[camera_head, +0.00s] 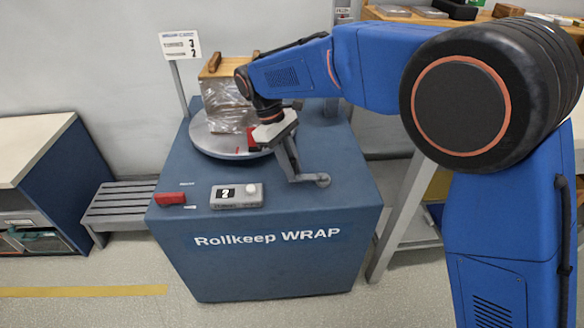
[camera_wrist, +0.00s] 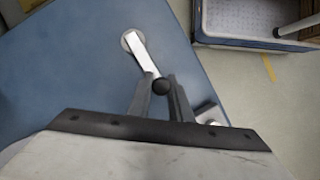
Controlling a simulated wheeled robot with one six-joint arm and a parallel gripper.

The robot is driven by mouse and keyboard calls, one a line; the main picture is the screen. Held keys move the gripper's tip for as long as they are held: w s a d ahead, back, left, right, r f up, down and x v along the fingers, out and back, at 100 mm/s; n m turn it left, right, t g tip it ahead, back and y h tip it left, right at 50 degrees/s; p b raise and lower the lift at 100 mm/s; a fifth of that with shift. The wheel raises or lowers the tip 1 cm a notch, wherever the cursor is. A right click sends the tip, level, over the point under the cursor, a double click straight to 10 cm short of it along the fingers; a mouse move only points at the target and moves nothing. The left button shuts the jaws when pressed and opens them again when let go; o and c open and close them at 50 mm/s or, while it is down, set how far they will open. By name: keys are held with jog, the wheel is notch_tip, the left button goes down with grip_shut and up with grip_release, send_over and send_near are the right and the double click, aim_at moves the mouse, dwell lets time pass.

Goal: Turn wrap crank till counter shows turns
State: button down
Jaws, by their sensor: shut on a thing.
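The blue wrap machine (camera_head: 262,243) reads "Rollkeep WRAP". Its grey crank (camera_head: 292,168) runs from a pivot at the right of the top toward my gripper (camera_head: 281,135). In the wrist view, my gripper (camera_wrist: 161,91) is shut on the black crank knob (camera_wrist: 161,86), with the crank arm (camera_wrist: 145,53) leading to its round pivot. In the head view the knob is hidden by my gripper. The counter (camera_head: 238,204) on the machine top shows 2.
A round turntable (camera_head: 206,143) carries a film-wrapped load (camera_head: 228,106) close to my gripper. A red block (camera_head: 171,198) lies left of the counter. A grey slatted bench (camera_head: 121,204) stands left of the machine, and a table stands at its right.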

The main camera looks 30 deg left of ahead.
jog(key=shift+w+d, duration=0.1)
jog(key=c, duration=1.6)
grip_release()
jog(key=shift+v, duration=8.7)
jog(key=shift+d, duration=0.1)
